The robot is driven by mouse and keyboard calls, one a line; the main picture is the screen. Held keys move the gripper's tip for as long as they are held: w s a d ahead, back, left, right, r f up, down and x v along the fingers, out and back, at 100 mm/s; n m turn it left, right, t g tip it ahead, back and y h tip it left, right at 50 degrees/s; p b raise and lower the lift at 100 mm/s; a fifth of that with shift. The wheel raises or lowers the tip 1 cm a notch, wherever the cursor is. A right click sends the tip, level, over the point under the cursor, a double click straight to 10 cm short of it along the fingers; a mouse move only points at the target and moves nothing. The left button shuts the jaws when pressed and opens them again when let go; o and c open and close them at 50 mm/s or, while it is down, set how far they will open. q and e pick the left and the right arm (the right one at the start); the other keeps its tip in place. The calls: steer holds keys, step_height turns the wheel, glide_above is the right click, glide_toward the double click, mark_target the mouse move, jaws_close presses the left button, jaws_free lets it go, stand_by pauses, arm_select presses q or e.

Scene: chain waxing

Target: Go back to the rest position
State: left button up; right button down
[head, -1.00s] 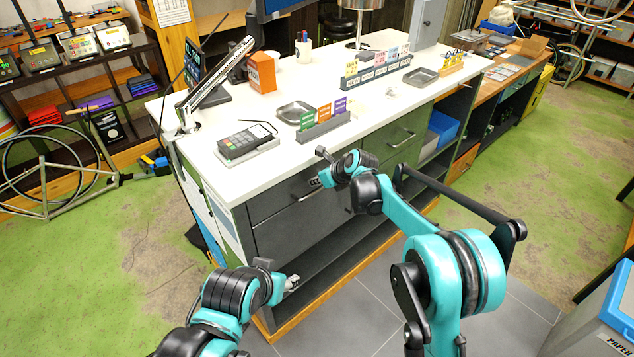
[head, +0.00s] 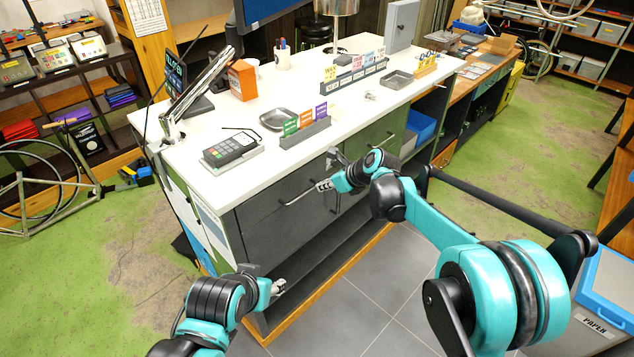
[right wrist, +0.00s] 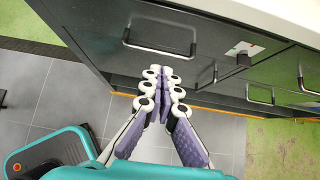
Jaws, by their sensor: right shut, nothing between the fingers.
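My right gripper (head: 324,185) is in front of the dark drawers of the counter (head: 262,215), below the white top. In the right wrist view its purple-padded fingers (right wrist: 160,74) come together at the tips with nothing between them.
A blue-lidded paper bin (head: 606,300) is at the right. Grey tiled floor (head: 375,300) is clear.

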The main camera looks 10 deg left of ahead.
steer(key=s+d+r+n+t+h, duration=0.1)
steer(key=s+d+r+n+h, duration=0.3)
steer(key=s+d+n, duration=0.85)
steer(key=s+d+f+n+h+b, duration=0.1)
steer(key=s+d+f+n, duration=0.1)
steer(key=s+d+n, duration=0.4)
steer(key=s+d+f+n+t+h, duration=0.1)
steer(key=s+d+n, duration=0.5)
steer(key=s, duration=0.8)
step_height(320, 180, down, 2)
steer(key=d+h, duration=0.1)
steer(key=d, duration=0.1)
steer(key=shift+s+d+n+b, duration=0.25)
steer(key=shift+d+n+b, duration=0.1)
steer(key=shift+d+b, duration=0.05)
